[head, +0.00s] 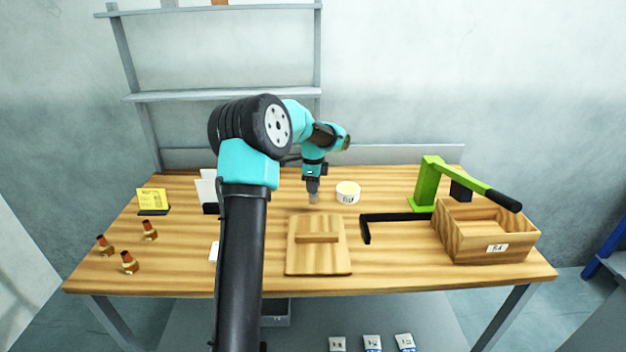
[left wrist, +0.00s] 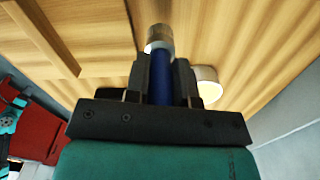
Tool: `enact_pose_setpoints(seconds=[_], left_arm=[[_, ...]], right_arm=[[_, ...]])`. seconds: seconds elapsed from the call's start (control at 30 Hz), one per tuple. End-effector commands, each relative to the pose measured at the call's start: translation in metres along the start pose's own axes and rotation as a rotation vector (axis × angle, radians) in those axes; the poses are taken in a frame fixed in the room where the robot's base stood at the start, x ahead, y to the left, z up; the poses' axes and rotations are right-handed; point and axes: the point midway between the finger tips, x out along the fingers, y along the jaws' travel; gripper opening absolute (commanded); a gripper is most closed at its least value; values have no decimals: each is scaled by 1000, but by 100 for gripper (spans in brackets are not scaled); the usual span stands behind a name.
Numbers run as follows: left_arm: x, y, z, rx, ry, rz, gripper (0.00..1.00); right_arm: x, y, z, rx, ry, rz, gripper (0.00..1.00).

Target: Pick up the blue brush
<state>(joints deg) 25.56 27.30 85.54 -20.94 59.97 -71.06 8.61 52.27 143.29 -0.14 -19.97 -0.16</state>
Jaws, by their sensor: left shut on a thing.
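The blue brush (left wrist: 162,76) is between the two black fingers of my left gripper (left wrist: 163,82), with its pale, brownish tip pointing away from the palm in the left wrist view. My left gripper (head: 313,186) is shut on it. In the head view only the brush's light tip (head: 314,198) shows below the fingers, over the back middle of the table; the fingers hide the rest. Whether the tip touches the table is hard to tell. My right gripper is not in view.
A white round tub (head: 348,192) stands just right of the brush. A wooden board with a block (head: 318,262) lies in front. A black angled bar (head: 366,232), a green lever press (head: 428,185) and a wooden box (head: 487,245) are right. Brass fittings (head: 129,263) stand left.

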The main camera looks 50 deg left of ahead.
Motion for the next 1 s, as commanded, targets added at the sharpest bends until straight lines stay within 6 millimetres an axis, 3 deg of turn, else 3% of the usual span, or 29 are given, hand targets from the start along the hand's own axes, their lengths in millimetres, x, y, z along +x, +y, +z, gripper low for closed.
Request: enact_pose_setpoints(seconds=[0.2, 0.4, 0.6, 1.0], left_arm=[[-5, 44, -10, 2, 0, -1, 0], [-8, 73, -18, 3, 0, -1, 0], [-8, 84, -20, 1, 0, -1, 0], [-8, 85, -21, 1, 0, -1, 0]], right_arm=[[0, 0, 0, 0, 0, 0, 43], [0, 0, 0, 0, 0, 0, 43], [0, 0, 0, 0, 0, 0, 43], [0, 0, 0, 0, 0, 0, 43]])
